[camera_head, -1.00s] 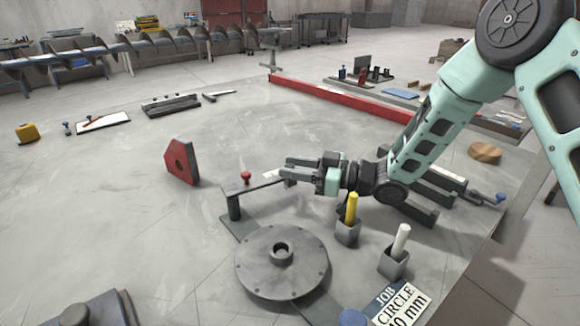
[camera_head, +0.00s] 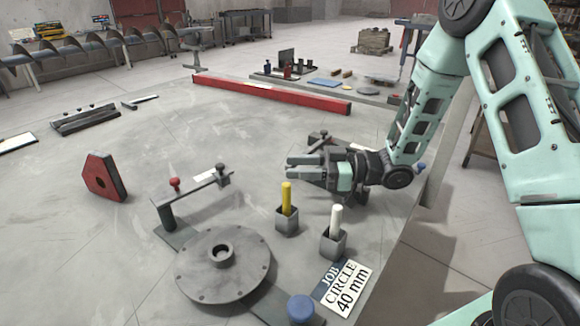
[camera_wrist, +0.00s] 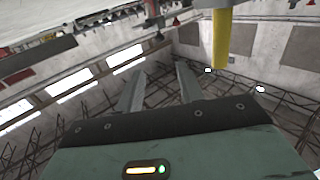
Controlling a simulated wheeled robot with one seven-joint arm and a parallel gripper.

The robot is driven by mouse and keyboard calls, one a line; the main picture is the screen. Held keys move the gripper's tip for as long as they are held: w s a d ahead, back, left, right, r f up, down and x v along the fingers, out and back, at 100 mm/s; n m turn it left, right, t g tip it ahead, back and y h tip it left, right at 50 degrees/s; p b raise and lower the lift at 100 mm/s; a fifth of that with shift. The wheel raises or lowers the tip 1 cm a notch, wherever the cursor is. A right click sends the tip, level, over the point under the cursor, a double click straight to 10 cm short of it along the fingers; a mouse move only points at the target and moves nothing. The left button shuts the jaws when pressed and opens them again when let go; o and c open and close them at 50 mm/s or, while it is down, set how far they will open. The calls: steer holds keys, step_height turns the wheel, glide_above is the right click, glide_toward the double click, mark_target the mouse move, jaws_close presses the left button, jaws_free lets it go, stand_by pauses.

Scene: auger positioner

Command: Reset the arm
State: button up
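My gripper (camera_head: 289,167) hangs above the table, behind the yellow stick, with its fingers pointing left. In the wrist view its two fingers (camera_wrist: 160,88) stand apart with nothing between them. The positioner arm (camera_head: 192,188), a flat bar with a red knob (camera_head: 174,184) and a dark knob (camera_head: 221,170), lies to the left of my gripper and is apart from it. A dark post carries the bar's left end. The round grey disc (camera_head: 222,277) with a central hub sits in front of the bar.
A yellow stick (camera_head: 287,199) and a white stick (camera_head: 336,216) stand in grey holders close to my gripper. A job card (camera_head: 345,287) reads "CIRCLE 40 mm". A blue knob (camera_head: 301,308) is at the front. A red block (camera_head: 104,177) stands left; a red beam (camera_head: 270,93) lies behind.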

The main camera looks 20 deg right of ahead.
stand_by(0.4)
steer(key=s+a+r+m+h+p, duration=0.2)
steer(key=a+r+m+h+p, duration=0.2)
steer(key=a+r+h+p, duration=0.55)
steer(key=s+d+r+m+g+h+p, duration=0.1)
steer(key=s+g+h, duration=0.2)
steer(key=s, duration=1)
steer(key=s+d+r+m+g+h, duration=0.1)
steer(key=s+r+g+h, duration=0.1)
steer(key=s, duration=1.1)
steer(key=shift+d+r+g+h+p, duration=0.2)
steer(key=shift+g+h+p, duration=0.2)
steer(key=shift+g+h, duration=0.4)
